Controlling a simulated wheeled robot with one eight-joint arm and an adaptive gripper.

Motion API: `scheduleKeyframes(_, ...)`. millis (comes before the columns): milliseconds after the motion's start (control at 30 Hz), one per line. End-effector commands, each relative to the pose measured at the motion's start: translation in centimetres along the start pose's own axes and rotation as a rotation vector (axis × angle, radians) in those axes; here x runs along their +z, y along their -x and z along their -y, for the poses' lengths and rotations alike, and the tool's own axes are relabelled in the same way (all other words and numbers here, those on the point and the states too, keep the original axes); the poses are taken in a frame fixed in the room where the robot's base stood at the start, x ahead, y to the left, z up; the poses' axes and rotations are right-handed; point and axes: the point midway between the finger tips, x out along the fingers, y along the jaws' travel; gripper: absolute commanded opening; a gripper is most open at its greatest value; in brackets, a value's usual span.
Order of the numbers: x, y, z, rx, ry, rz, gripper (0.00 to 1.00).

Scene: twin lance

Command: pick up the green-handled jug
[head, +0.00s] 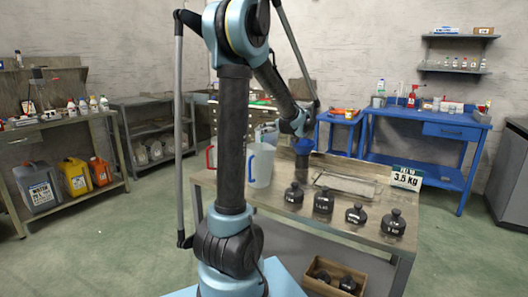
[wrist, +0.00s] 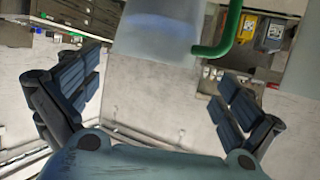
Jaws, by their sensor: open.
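The green-handled jug (wrist: 155,38) shows at the top centre of the wrist view, with a translucent pale body and a green handle (wrist: 228,30) on its right side. It is cut off by the frame top. My gripper (wrist: 160,68) is open, its dark fingers spread to either side below the jug, with nothing between them that I can see. In the head view my arm's end is over the back of the workbench, beside a pale jug (head: 266,134) partly behind other things. Its handle colour cannot be told there.
The workbench (head: 335,222) holds a blue-handled jug (head: 262,165), a red-handled jug (head: 211,158), several black weights (head: 323,201), a shallow tray (head: 346,185) and a 3.5 kg sign (head: 406,178).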

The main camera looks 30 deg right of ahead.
Motion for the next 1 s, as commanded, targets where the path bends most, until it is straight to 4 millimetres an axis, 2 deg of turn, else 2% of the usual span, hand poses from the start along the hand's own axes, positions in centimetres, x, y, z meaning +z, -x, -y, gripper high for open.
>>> scheduleKeyframes(100, 0.0, -1.6, 0.0, -0.001, 0.002, 0.000, 1.00)
scheduleKeyframes(467, 0.1, -3.5, 0.0, -0.001, 0.001, 0.001, 1.00)
scheduleKeyframes(800, 0.2, -7.5, -0.2, -0.002, 0.002, 0.000, 1.00)
scheduleKeyframes(1000, 0.2, -7.8, -0.2, -0.002, 0.001, 0.000, 1.00)
